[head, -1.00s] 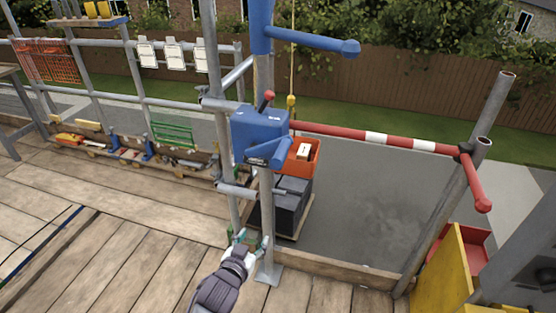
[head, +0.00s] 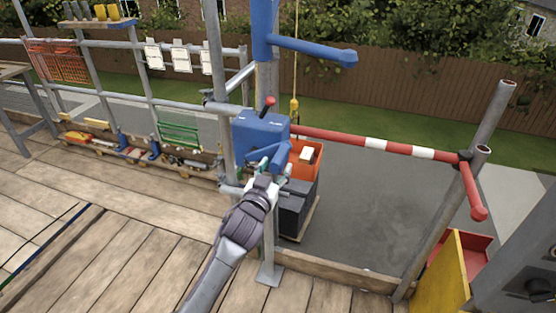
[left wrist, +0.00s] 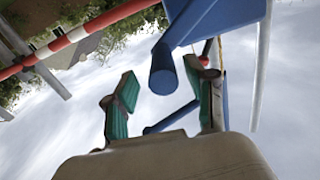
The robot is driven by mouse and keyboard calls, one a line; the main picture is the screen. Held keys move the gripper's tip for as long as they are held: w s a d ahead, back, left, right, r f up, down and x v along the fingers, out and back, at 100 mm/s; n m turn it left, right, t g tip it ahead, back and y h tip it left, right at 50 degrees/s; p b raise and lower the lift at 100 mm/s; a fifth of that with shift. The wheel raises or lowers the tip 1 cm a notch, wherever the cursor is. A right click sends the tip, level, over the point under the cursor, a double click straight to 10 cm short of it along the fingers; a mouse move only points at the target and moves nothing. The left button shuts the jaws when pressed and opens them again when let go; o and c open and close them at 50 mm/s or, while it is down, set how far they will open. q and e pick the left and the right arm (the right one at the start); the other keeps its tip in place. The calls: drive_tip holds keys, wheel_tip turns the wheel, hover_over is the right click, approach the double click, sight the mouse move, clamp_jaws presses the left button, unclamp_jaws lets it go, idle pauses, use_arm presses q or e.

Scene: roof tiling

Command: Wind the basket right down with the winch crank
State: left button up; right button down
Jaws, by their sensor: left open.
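The blue winch (head: 258,132) is fixed to the scaffold post, with a red-knobbed lever (head: 268,102) on top. Its blue crank (head: 277,154) points down to the right. My left gripper (head: 272,182) is just below the crank in the head view. In the left wrist view the open left gripper (left wrist: 160,98) has the blue crank handle (left wrist: 163,72) between its green-padded fingers, with gaps to them. The orange basket (head: 312,172) is behind the winch, below a yellow hook (head: 294,105), with a whitish block in it; the winch and arm partly hide it. My right gripper is out of view.
Dark stacked blocks (head: 297,210) stand on a pallet beneath the basket. A red-and-white barrier bar (head: 395,149) runs right of the winch. A blue hoist arm (head: 310,48) is overhead. A yellow-and-red container (head: 450,268) is at lower right. Planks at left are clear.

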use_arm(q)
drive_tip(key=shift+x, duration=1.3)
drive_tip(key=shift+c, duration=0.2)
clamp_jaws()
